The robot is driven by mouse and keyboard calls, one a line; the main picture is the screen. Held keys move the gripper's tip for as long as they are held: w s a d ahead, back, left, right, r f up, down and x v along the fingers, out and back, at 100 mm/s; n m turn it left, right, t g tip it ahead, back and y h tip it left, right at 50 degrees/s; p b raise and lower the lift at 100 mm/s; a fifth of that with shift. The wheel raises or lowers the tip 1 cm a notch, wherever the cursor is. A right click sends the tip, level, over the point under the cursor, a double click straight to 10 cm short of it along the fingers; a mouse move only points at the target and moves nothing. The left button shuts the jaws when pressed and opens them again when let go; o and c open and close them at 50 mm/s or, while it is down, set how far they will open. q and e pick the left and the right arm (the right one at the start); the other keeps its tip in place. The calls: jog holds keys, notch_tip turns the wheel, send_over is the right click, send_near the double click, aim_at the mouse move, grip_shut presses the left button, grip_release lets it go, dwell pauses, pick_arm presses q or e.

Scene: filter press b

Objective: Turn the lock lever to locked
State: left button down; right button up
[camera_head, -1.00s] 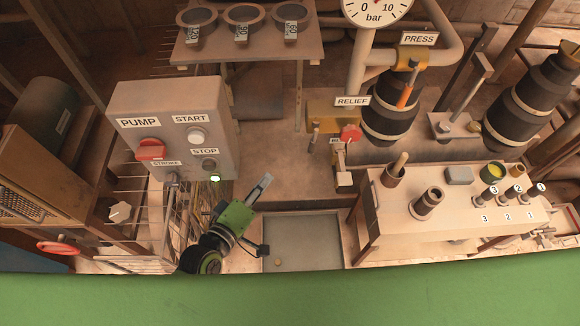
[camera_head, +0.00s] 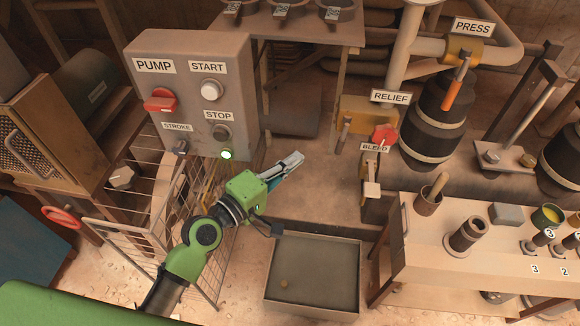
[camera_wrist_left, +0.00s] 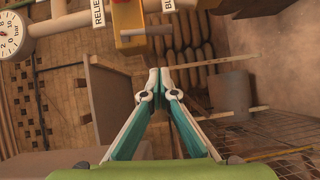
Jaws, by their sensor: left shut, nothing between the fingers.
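No label in view reads lock, so I cannot tell which lever is the lock lever. An orange-handled lever (camera_head: 455,92) hangs at the yellow valve below the PRESS label. A small lever (camera_head: 345,132) stands at the yellow block under RELIEF, beside a red knob (camera_head: 382,138). A BLEED lever (camera_head: 371,172) hangs below. My left gripper (camera_head: 296,158) is shut and empty, in free air left of the BLEED lever and right of the pump panel. Its closed fingertips (camera_wrist_left: 153,78) also show in the left wrist view. My right gripper is out of view.
The pump panel (camera_head: 182,60) with red switch and buttons is at left, above a wire rack (camera_head: 110,215). A grey tray (camera_head: 312,298) lies below my gripper. A bench (camera_head: 430,255) with cups stands at right. A pressure gauge (camera_wrist_left: 12,38) shows in the wrist view.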

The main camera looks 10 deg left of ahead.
aim_at(337, 147)
pick_arm(q)
jog(key=w+d, duration=0.5)
jog(key=d, duration=0.2)
jog(key=shift+w+f, duration=0.2)
jog(key=shift+f, duration=0.15)
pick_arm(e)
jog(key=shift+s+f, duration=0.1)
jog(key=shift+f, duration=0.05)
pick_arm(q)
jog(key=shift+d+f, duration=0.1)
jog(key=d+n+b, duration=0.1)
jog(key=b, duration=0.1)
jog(key=shift+d+t+b, duration=0.15)
jog(key=shift+t+b, duration=0.15)
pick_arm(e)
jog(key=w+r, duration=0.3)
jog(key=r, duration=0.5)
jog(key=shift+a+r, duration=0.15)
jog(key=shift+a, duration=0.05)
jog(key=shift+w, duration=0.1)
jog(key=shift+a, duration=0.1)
